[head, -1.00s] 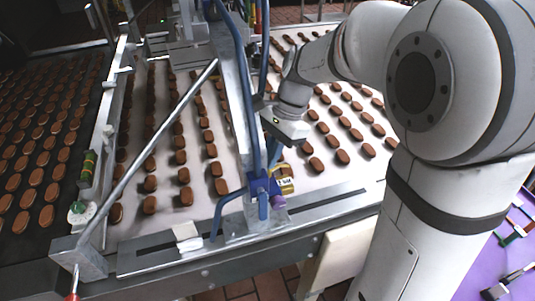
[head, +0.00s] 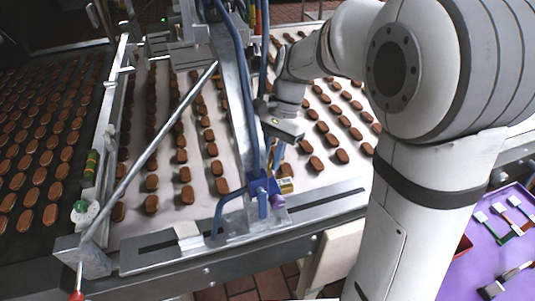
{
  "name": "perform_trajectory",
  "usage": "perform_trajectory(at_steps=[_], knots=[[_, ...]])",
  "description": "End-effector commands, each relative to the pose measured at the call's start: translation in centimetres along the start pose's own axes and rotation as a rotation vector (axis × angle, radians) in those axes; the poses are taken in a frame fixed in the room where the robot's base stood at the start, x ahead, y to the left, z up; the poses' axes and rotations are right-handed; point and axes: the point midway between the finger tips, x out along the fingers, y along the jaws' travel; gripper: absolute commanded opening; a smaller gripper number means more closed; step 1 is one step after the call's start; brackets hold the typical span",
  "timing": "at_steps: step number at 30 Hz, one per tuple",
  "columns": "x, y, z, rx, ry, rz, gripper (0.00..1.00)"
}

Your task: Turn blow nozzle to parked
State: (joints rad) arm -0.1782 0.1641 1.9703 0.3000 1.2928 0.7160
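The part I take for the blow nozzle is a blue fitting (head: 262,187) on the metal rail at the conveyor's near edge. A blue tube rises from it, and a bent blue arm (head: 230,202) reaches to its left. A yellow labelled piece (head: 286,185) and a purple knob (head: 278,202) sit at its right. My gripper (head: 277,150) points down just above the fitting, close beside the blue tube. Its fingers are small and partly lost against the tube, so I cannot tell whether they are open or touching it.
Brown oval biscuits lie in rows on the pale belt (head: 220,130) and on the dark belt (head: 60,150) at left. A slanted metal bar (head: 150,150) crosses the left side. A purple tray (head: 500,240) with several tools is at lower right.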

Motion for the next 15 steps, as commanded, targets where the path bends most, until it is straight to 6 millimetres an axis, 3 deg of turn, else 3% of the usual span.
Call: perform_trajectory(at_steps=[10, 15], knots=[[-0.1, -0.1, 0.0, 0.000, 0.001, -0.003, 0.29], [-1.8, -0.1, 0.0, 0.000, 0.003, -0.005, 0.29]])
